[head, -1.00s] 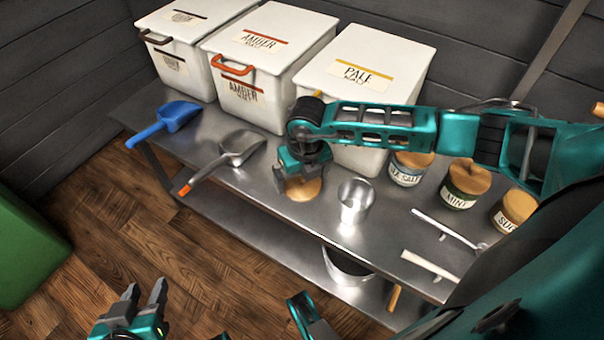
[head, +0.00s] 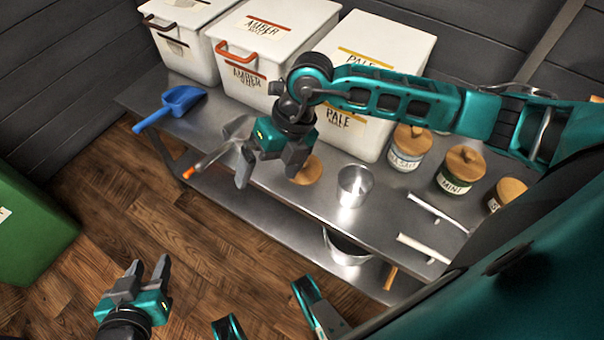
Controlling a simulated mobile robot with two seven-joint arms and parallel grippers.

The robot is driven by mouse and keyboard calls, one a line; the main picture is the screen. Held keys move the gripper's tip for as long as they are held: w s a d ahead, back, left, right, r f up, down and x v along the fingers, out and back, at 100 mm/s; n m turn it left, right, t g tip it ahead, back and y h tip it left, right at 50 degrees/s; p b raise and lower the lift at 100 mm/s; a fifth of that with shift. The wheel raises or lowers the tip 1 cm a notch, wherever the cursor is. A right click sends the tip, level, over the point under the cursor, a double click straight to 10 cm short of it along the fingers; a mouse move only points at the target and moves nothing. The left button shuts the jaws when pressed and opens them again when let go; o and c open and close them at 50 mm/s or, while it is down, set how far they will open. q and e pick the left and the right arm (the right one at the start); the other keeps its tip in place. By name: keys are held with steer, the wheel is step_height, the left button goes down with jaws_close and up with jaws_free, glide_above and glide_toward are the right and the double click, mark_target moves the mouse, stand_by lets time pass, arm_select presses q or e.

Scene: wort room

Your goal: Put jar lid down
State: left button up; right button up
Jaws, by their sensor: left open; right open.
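The round wooden jar lid (head: 309,171) lies on the steel table (head: 345,224), left of an open metal cup (head: 355,186). My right gripper (head: 268,178) is open and empty, its fingers pointing down just left of the lid. The finger nearer the lid overlaps its left edge in the picture; I cannot tell whether they touch. My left gripper (head: 149,264) is open and empty over the wooden floor at the lower left, away from the table.
White malt bins (head: 268,60) line the back. A metal scoop (head: 212,155) lies behind my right gripper, partly hidden; a blue scoop (head: 172,104) is farther left. Lidded jars (head: 405,149) and white-handled tools (head: 424,249) are at right. A pot (head: 346,246) sits below.

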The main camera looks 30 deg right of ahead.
steer(key=s+a+r+m+g+y, duration=0.1)
steer(key=s+a+r+y, duration=0.15)
steer(key=a+y, duration=0.2)
steer(key=s+a+r+y, duration=0.2)
steer(key=a+r+y, duration=0.1)
steer(key=a, duration=0.3)
steer(key=w+a+r+m+t+y, duration=0.1)
steer(key=a+r+m+t+y, duration=0.25)
steer(key=r+m+y, duration=0.2)
steer(key=w+d+f+m+t+h, duration=0.3)
steer(key=w+d+m+t+h, duration=0.3)
steer(key=d+m+t+h, duration=0.75)
steer(key=s+d+f+m+g, duration=0.2)
steer(key=s+f+m, duration=0.2)
steer(key=f+m, duration=0.2)
steer(key=s+d+f+m+g+h, duration=0.1)
steer(key=s+d+f+m+g, duration=0.1)
steer(key=f+m, duration=0.5)
steer(key=shift+s+f+m+g, duration=0.3)
steer(key=shift+s+f+g, duration=0.4)
steer(key=shift+s, duration=0.25)
steer(key=shift+h, duration=0.25)
